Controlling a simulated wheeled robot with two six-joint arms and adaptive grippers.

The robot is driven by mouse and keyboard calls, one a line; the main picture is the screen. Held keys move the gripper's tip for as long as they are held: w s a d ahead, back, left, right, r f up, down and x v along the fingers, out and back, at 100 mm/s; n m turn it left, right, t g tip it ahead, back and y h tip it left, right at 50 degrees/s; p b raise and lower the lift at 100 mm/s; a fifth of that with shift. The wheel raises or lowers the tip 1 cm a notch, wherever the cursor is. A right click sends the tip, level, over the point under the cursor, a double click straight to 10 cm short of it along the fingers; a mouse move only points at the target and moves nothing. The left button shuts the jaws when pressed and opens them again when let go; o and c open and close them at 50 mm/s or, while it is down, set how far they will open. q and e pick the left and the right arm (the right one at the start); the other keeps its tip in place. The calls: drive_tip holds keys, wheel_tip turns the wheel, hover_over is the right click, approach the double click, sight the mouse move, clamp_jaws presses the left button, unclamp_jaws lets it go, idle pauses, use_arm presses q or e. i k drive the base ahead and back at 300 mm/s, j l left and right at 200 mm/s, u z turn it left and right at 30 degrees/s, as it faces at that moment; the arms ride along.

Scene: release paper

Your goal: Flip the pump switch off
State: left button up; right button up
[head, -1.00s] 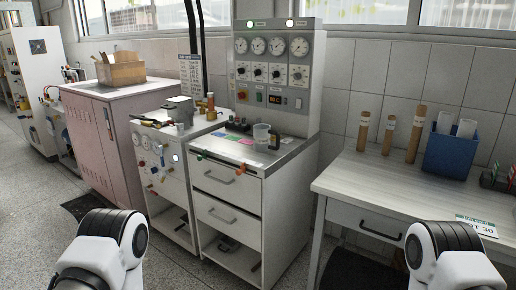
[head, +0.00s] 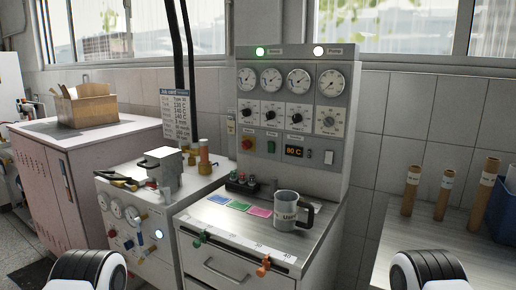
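A grey control panel (head: 290,120) stands upright at the back of the white cabinet. Two lamps glow at its top, and the right one (head: 319,51) has a small label that seems to read "Pump". A white rocker switch (head: 328,157) sits at the panel's lower right. Its position and any label are too small to tell. Only rounded white and black parts of my arms show at the bottom edge; both grippers are out of view.
A labelled mug (head: 285,212) stands on the cabinet top in front of the panel, beside coloured cards (head: 238,205). Green and orange clips sit on the front edge. A bench with brown tubes (head: 443,192) is at right. A valve unit (head: 160,172) stands at left.

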sight(271, 145)
drive_tip(key=i+j, duration=0.2)
drive_tip(key=j, duration=0.2)
drive_tip(key=i+j, duration=0.15)
drive_tip(key=j, duration=0.25)
drive_tip(key=i+j, duration=0.2)
drive_tip(key=j, duration=0.25)
drive_tip(key=i+j, duration=0.2)
drive_tip(key=j, duration=0.2)
drive_tip(key=i+j, duration=0.15)
drive_tip(key=j, duration=0.25)
drive_tip(key=i+j, duration=0.2)
drive_tip(key=j, duration=0.2)
